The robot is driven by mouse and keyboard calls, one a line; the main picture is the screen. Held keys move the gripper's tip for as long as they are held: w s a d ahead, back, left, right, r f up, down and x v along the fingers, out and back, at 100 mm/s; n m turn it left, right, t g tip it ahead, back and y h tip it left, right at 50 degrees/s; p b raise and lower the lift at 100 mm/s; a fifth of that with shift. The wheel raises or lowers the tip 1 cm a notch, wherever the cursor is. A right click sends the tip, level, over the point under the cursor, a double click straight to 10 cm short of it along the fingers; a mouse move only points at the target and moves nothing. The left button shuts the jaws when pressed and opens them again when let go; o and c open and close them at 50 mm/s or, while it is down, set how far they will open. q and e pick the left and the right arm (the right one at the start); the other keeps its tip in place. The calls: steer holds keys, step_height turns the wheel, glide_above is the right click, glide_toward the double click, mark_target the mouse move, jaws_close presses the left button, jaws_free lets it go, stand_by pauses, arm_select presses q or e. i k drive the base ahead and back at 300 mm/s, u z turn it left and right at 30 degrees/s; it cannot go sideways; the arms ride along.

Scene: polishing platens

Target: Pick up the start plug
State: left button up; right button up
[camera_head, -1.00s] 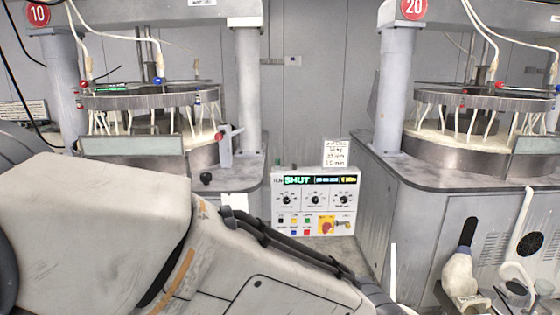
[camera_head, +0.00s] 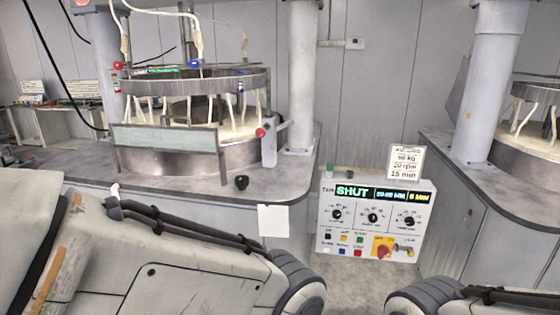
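I cannot say for certain which thing is the start plug. A small black knob-like piece (camera_head: 241,182) stands on the grey bench by the left polishing machine. Neither gripper is in view. Parts of my arms cover the bottom left and bottom right.
The left polishing machine (camera_head: 200,84) stands on a grey bench (camera_head: 80,176); another machine (camera_head: 520,165) stands at the right. A card (camera_head: 404,162) reading 20 rpm and 15 min is above the box. A blank white sheet (camera_head: 273,221) hangs on the bench front. Floor shows between the benches.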

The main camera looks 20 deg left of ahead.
mark_target(330, 167)
steer(key=u, duration=0.25)
steer(key=i, duration=0.7)
steer(key=u, duration=0.4)
steer(key=i, duration=1.5)
steer(key=z, duration=0.05)
